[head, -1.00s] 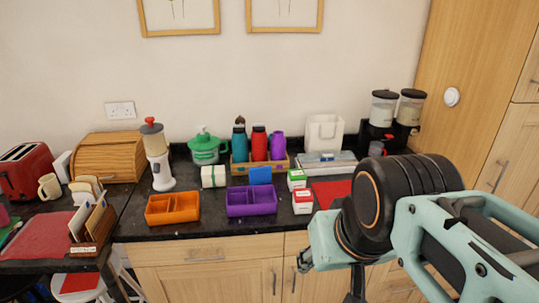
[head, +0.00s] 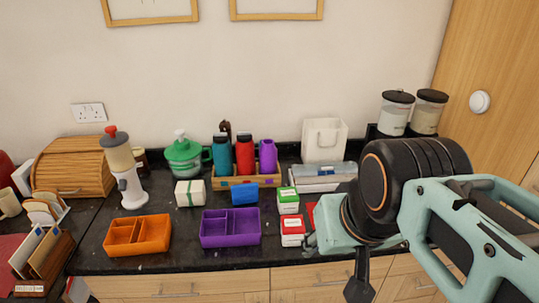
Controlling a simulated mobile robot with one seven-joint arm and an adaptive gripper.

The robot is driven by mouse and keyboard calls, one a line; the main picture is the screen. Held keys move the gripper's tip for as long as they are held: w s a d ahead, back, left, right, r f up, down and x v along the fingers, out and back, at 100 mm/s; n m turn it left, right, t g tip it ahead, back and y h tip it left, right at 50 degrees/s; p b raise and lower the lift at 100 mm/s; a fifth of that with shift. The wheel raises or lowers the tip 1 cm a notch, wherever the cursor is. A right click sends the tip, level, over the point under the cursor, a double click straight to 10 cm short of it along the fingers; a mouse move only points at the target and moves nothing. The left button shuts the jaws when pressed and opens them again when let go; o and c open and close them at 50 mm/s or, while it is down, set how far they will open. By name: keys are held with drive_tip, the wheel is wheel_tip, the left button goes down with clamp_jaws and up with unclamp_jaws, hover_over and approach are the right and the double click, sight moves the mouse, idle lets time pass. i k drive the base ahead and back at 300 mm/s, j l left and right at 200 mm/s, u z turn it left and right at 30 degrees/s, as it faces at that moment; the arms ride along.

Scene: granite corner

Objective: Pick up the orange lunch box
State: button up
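The orange lunch box (head: 140,248) sits on the dark countertop near its front edge, left of centre. It is open and divided into compartments, and looks empty. A purple lunch box (head: 230,241) of like shape sits to its right, with a clear gap between them. My gripper (head: 358,284) hangs at the lower right, in front of the counter and well to the right of the orange lunch box. It touches neither box. Its fingers are only partly in view, mostly hidden by my arm, so its opening does not show.
Red and green small boxes (head: 292,226) stand right of the purple box. Behind are a wrapped white block (head: 190,193), a blue item (head: 244,194), bottles in a wooden tray (head: 267,181) and a white-and-red dispenser (head: 130,188). A card holder (head: 45,258) stands at left.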

sight(148, 234)
drive_tip(key=i, duration=0.15)
drive_tip(key=u, duration=1.4)
drive_tip(key=i+j+z, duration=0.15)
drive_tip(key=i+z, duration=0.2)
drive_tip(key=i+j+z, duration=0.35)
drive_tip(key=k+l+u, duration=0.35)
drive_tip(key=k, duration=0.25)
drive_tip(key=l, duration=0.1)
